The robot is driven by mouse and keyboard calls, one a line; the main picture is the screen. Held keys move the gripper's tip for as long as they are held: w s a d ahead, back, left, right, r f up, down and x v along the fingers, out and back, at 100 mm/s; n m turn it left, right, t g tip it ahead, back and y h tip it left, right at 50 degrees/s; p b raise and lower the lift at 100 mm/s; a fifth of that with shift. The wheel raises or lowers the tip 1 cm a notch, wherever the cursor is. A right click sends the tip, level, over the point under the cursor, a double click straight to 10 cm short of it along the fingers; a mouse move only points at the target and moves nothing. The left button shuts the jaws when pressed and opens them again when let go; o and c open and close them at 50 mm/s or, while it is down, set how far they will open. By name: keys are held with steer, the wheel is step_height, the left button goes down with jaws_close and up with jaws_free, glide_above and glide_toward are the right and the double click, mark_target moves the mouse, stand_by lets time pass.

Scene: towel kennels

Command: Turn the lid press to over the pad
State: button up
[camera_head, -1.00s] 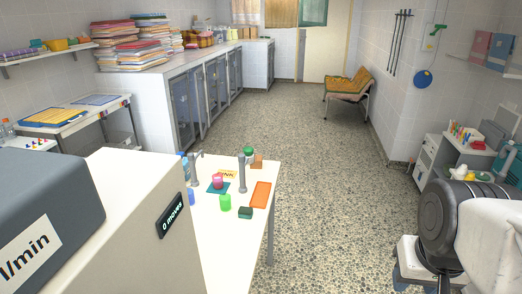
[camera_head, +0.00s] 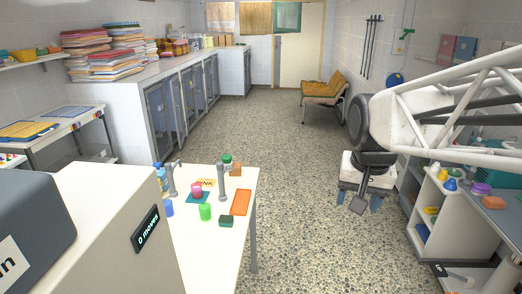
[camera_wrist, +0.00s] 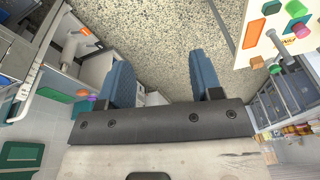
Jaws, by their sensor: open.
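On the white table (camera_head: 240,180), two grey posts stand in the head view, a left one (camera_head: 172,183) and a right one (camera_head: 222,184). A short piece juts from the top of the left post; I cannot tell which post belongs to the lid press. A teal pad (camera_head: 190,200) lies between them, with a pink round thing (camera_head: 197,190) on it. In the wrist view my gripper (camera_wrist: 160,60) is open and empty, its blue fingers wide apart over the floor. The table (camera_wrist: 254,48) shows there at the upper right, apart from the fingers.
A green cup (camera_head: 205,211), a dark green block (camera_head: 226,221), an orange tray (camera_head: 241,202) and a card marked PINK (camera_head: 206,182) lie on the table. A large pale box with a "0 moves" sign (camera_head: 146,229) blocks the near left. Open floor (camera_head: 310,220) lies right of the table.

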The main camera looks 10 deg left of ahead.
steer(key=w+a+r+m, duration=0.1)
steer(key=w+a, duration=0.3)
steer(key=w, duration=0.3)
steer(key=w+a+r+m, duration=0.1)
steer(key=w+a, duration=0.2)
steer(key=w, duration=0.4)
steer(key=m+g, duration=0.2)
steer(key=m, duration=0.3)
glide_above(220, 163)
step_height(220, 163, down, 16)
steer(key=shift+s+d+r, duration=0.1)
steer(key=shift+d+r, duration=0.05)
steer(key=shift+r, duration=0.1)
steer(key=shift+a+f, duration=0.15)
steer(key=shift+a, duration=0.1)
steer(key=shift+f, duration=0.15)
steer(key=shift+f, duration=3.75)
jaws_close()
